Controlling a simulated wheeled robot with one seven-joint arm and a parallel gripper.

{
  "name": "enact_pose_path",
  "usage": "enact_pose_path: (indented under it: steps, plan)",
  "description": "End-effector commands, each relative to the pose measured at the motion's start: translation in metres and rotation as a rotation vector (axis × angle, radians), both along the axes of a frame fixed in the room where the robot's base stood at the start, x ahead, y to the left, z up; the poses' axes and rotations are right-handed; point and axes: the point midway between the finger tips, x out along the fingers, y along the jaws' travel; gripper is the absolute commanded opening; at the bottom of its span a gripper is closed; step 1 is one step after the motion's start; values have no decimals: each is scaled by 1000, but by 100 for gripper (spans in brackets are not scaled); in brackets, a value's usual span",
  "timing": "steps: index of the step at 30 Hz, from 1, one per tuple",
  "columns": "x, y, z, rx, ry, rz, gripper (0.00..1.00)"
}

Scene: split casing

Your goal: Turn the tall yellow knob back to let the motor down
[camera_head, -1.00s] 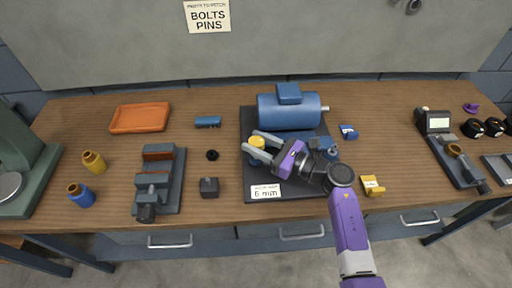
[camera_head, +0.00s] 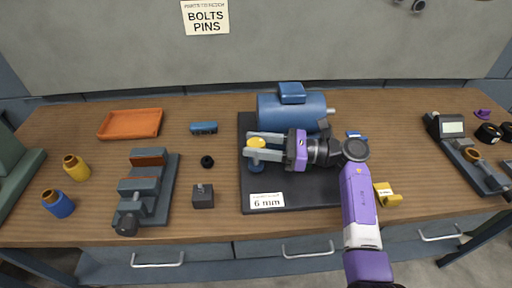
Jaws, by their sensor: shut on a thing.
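The tall yellow knob (camera_head: 256,142) stands at the left front of the dark base plate (camera_head: 290,190), on a blue post (camera_head: 256,165). My gripper (camera_head: 258,147) reaches in from the right, its two grey fingers on either side of the knob, shut on it. The blue motor (camera_head: 290,110) lies at the back of the plate, its shaft pointing right. Part of its front and of the plate is hidden by my purple wrist. A card reading 6 mm (camera_head: 266,201) is at the plate's front edge.
Left of the plate are a grey block (camera_head: 203,196), a black ring (camera_head: 207,161) and a vise (camera_head: 145,190). An orange tray (camera_head: 131,124) lies at the back left. A yellow part (camera_head: 387,195) sits close to my arm on the right.

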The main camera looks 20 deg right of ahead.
Motion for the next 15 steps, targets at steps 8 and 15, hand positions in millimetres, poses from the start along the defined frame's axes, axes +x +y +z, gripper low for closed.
enact_pose_path:
  steps: [8,15]
  plan:
    - [4,-7,5,5,-7,-20,3]
    - [3,-5,3,4,-4,-14,65]
